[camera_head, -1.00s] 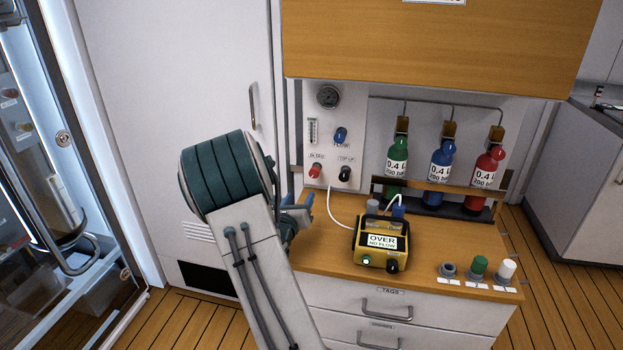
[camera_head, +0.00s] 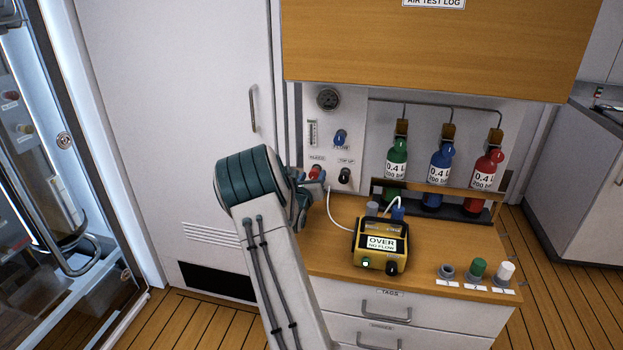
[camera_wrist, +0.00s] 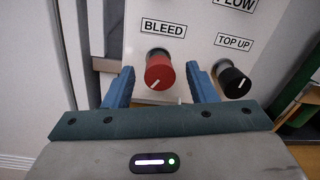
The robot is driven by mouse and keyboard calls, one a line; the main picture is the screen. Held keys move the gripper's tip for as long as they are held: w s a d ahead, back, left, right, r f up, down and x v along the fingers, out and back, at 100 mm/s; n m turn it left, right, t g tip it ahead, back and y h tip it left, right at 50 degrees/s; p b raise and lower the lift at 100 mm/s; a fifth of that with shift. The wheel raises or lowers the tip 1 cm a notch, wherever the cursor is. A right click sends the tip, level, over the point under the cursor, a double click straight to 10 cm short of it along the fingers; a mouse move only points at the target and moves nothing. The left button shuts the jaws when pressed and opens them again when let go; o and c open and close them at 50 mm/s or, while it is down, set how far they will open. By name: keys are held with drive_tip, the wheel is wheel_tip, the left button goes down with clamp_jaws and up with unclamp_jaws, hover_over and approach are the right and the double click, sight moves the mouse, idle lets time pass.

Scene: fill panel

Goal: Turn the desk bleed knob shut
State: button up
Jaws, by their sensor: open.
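The bleed knob is red with a white pointer line (camera_wrist: 160,72), under a BLEED label on the white panel (camera_wrist: 185,30). In the wrist view its pointer slants to the lower left. My gripper (camera_wrist: 160,85) has its two blue fingers apart, one on each side of the red knob in the picture; I cannot tell whether they touch it. In the head view the red knob (camera_head: 315,173) shows just above my gripper (camera_head: 308,190), which is partly hidden by my arm.
The black TOP UP knob (camera_wrist: 235,82) is close by the right finger. A blue knob (camera_head: 340,137) and a gauge (camera_head: 328,98) are higher on the panel. A yellow meter (camera_head: 380,246) reading OVER, NO FLOW stands on the desk (camera_head: 450,245). Green, blue and red bottles (camera_head: 441,172) stand behind.

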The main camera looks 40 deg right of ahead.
drive_tip(key=c, duration=1)
drive_tip(key=shift+f, duration=0.1)
